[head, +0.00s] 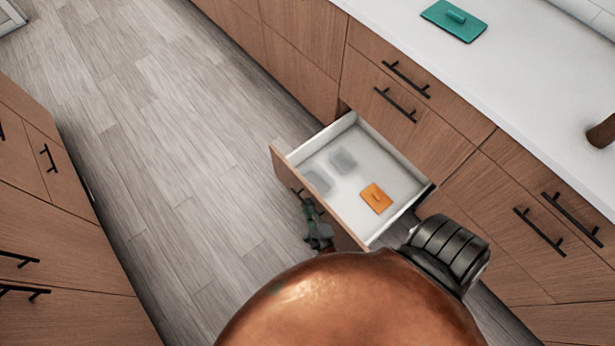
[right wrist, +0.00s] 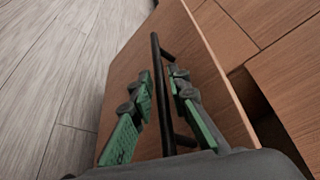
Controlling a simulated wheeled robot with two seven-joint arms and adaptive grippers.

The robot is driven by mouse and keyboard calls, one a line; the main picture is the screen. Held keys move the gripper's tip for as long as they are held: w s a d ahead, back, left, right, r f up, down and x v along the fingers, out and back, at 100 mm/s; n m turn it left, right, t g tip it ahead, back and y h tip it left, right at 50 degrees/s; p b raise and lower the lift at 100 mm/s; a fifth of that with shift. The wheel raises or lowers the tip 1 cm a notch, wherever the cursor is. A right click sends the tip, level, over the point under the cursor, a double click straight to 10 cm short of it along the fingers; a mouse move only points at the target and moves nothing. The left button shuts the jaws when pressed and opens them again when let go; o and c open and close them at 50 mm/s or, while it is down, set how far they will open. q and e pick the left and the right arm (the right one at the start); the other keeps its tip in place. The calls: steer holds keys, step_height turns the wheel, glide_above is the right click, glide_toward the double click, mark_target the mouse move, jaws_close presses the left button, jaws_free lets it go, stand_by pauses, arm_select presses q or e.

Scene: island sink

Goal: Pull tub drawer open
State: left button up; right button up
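The wooden-front drawer (head: 277,167) stands pulled out from the cabinet in the head view, its white inside showing. An orange lid (head: 376,198) and two pale, see-through tubs (head: 343,160) lie in it. My right gripper (head: 318,230) is at the outer side of the drawer front, by its black bar handle (head: 297,194). In the right wrist view the handle bar (right wrist: 159,75) runs between the two green-padded fingers of my right gripper (right wrist: 160,75). A gap shows between the bar and the fingers, so they look open around it. My left gripper is not in view.
A teal lid (head: 454,20) lies on the white countertop (head: 520,110) above the drawers. Closed cabinets (head: 60,250) with black handles stand opposite at the left. The wood floor (head: 170,130) between is clear. My copper-coloured body part covers the bottom middle.

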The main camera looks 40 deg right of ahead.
steer(key=v, duration=0.7)
steer(key=shift+s, duration=0.2)
steer(key=shift+a+r, duration=0.1)
stand_by(0.4)
